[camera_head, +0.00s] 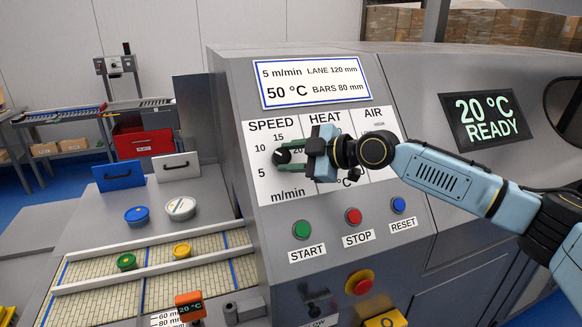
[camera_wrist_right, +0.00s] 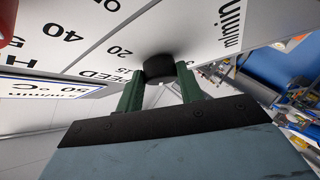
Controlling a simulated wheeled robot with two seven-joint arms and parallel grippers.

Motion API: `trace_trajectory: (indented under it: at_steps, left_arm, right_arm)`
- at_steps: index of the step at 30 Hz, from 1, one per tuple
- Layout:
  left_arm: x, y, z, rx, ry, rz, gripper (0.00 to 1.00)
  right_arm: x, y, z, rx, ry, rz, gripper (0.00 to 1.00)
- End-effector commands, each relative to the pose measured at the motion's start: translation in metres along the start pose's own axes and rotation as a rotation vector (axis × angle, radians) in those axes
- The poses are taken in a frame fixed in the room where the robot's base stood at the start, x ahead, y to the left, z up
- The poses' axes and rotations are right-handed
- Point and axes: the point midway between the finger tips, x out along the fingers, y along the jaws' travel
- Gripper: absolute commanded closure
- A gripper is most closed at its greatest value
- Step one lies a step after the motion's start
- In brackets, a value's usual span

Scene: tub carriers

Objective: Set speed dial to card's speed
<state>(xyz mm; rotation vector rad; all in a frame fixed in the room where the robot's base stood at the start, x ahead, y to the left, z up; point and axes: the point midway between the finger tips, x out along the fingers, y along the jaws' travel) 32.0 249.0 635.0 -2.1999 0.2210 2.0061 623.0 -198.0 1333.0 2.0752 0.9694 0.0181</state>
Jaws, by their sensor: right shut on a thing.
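The speed dial (camera_head: 283,156) is a black knob on the panel under the word SPEED, with 5, 10 and 15 legible around it. My right gripper (camera_head: 294,158) is shut on it, with green fingers on either side. In the right wrist view, the dial (camera_wrist_right: 159,68) sits between the two fingertips (camera_wrist_right: 159,80). Its pointer direction cannot be made out. The card (camera_head: 312,82) above reads 5 m/min, LANE 120 mm, 50 °C, BARS 80 mm. My left gripper is not in view.
Green START (camera_head: 302,230), red STOP (camera_head: 353,216) and blue RESET (camera_head: 398,205) buttons sit below the dials. A display (camera_head: 487,120) reads 20 °C READY. A red and yellow button (camera_head: 359,283) is lower. Lanes with tubs (camera_head: 181,251) lie at left.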

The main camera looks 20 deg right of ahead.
Motion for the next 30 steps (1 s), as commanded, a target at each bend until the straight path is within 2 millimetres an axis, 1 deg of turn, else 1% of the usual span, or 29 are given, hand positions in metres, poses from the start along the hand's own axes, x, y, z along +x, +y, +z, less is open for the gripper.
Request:
trace_trajectory:
  at_steps: [1, 6, 10, 14, 24, 30]
  left_arm:
    - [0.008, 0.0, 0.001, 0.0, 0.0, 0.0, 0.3]
    - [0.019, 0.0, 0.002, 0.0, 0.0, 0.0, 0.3]
    - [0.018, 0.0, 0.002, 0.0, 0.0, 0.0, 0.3]
    - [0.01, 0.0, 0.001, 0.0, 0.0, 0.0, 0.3]
    - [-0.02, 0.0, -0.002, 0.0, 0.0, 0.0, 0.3]
    - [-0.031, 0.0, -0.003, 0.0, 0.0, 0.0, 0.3]
  right_arm:
    - [0.001, 0.001, 0.002, -0.023, 0.001, -0.017, 0.86]
    - [0.002, 0.003, 0.0, -0.125, 0.003, -0.112, 0.86]
    - [0.002, 0.006, -0.002, -0.215, 0.005, -0.198, 0.86]
    - [0.002, 0.01, -0.005, -0.308, 0.006, -0.281, 0.86]
    - [0.003, 0.015, -0.008, -0.539, 0.005, -0.489, 0.86]
    - [0.004, 0.015, -0.009, -0.644, 0.004, -0.583, 0.86]
